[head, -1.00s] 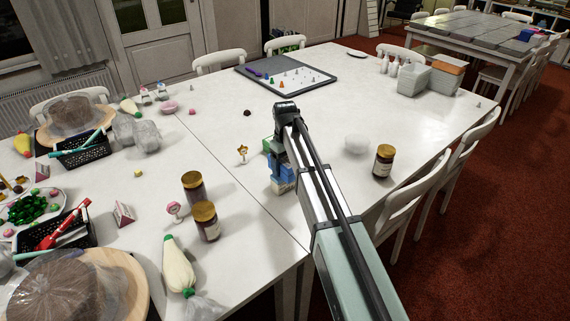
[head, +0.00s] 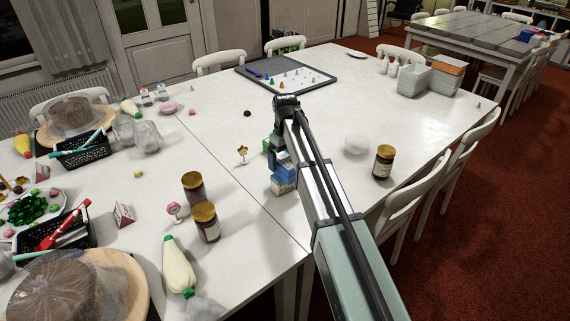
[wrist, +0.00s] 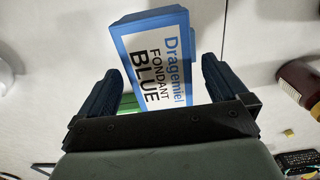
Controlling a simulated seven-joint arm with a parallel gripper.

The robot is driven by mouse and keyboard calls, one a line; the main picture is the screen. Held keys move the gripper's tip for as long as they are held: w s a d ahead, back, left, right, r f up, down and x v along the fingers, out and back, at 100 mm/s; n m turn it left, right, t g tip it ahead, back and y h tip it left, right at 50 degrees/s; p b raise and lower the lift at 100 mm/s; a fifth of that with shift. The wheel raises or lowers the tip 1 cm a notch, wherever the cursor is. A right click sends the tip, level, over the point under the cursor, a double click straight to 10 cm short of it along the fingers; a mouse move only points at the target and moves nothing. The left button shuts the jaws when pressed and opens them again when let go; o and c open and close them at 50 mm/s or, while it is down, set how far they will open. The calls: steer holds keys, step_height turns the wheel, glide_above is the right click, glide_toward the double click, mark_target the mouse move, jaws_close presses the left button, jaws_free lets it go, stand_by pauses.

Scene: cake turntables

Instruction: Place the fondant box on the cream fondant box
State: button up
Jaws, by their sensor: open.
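The blue fondant box (wrist: 158,62), with a white label reading "Dragemiel FONDANT BLUE", lies between the fingers of my gripper (wrist: 158,85) in the wrist view. The fingers are open, with a gap on each side of the box. In the head view, my gripper (head: 280,156) is at the table's middle, just above a blue-and-white box (head: 285,176). A paler layer shows under its blue part; I cannot tell if this is the cream fondant box. A green thing (wrist: 128,103) shows beside the left finger, partly hidden.
Two brown jars (head: 206,222) stand left of my gripper, and another jar (head: 383,162) stands right beside a clear lump (head: 356,145). A small gold-topped figure (head: 242,153) is close on the left.

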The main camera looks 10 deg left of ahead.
mark_target(286, 160)
step_height(286, 160, up, 9)
steer(key=shift+r, duration=0.15)
steer(key=shift+d, duration=0.1)
stand_by(0.4)
